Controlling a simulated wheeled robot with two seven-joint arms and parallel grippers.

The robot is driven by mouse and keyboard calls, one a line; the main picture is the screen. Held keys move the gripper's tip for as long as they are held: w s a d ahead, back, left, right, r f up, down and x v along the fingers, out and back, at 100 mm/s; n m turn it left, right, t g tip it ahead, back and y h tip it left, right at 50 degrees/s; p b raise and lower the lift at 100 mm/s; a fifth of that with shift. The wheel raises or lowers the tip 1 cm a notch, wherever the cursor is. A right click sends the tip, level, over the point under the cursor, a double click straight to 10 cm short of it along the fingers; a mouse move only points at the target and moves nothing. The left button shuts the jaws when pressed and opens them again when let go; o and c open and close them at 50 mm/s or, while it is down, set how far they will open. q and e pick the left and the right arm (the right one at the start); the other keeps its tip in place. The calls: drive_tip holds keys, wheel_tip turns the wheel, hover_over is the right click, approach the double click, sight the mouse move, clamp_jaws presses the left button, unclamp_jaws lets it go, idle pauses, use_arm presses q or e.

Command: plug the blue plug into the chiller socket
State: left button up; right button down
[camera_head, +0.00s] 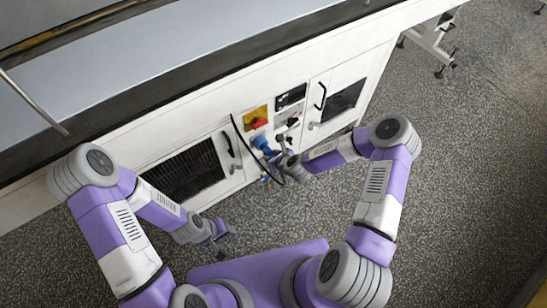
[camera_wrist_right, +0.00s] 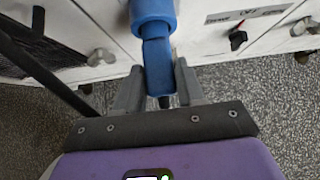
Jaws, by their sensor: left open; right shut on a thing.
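The blue plug (camera_head: 262,143) is at the front of the white machine, below the red and yellow switch. My right gripper (camera_head: 283,146) is at its right side. In the right wrist view the plug's blue body (camera_wrist_right: 157,66) stands between the two grey fingers of my right gripper (camera_wrist_right: 157,88), which is shut on it. A wider blue round part (camera_wrist_right: 153,12) lies at its far end, toward the panel. My left gripper (camera_head: 220,234) is open and empty, low over the floor.
A black cable (camera_head: 237,133) loops down the panel near the plug. A red and yellow switch (camera_head: 256,117), a dark display (camera_head: 291,97) and doors with black handles (camera_head: 320,96) surround it. Speckled floor (camera_head: 450,170) is free on the right.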

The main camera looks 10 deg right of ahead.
drive_tip(key=shift+w+a, duration=0.2)
drive_tip(key=shift+w, duration=0.45)
drive_tip(key=c, duration=0.6)
unclamp_jaws()
drive_tip(key=shift+s, duration=0.15)
drive_tip(key=p+v, duration=0.3)
drive_tip(key=v, duration=0.4)
drive_tip(key=shift+r, duration=0.2)
drive_tip(key=shift+s, duration=0.1)
